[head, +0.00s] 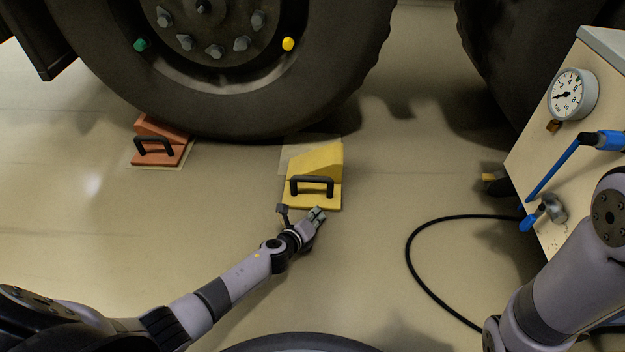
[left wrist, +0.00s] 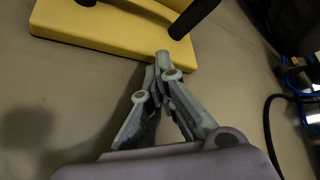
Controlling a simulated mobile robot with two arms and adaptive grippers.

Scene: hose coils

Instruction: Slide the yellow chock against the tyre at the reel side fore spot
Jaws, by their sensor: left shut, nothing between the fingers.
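The yellow chock (head: 318,163) with a black handle lies on the floor, just right of the tyre's (head: 225,105) lowest part. It partly covers a pale floor patch (head: 294,152), and floor shows between chock and tyre. My left gripper (head: 318,213) is shut and empty at the chock's near edge. In the left wrist view the fingertips (left wrist: 163,62) are at the edge of the yellow chock (left wrist: 110,28); I cannot tell whether they touch it. An orange-red chock (head: 160,142) sits at the tyre's left side on another patch. My right gripper is out of view.
A cream cabinet (head: 540,150) with a pressure gauge (head: 572,94) and blue-handled tools stands at the right. A black hose (head: 410,255) loops on the floor before it. A second tyre (head: 505,60) stands at the back right. Floor left of my left arm is clear.

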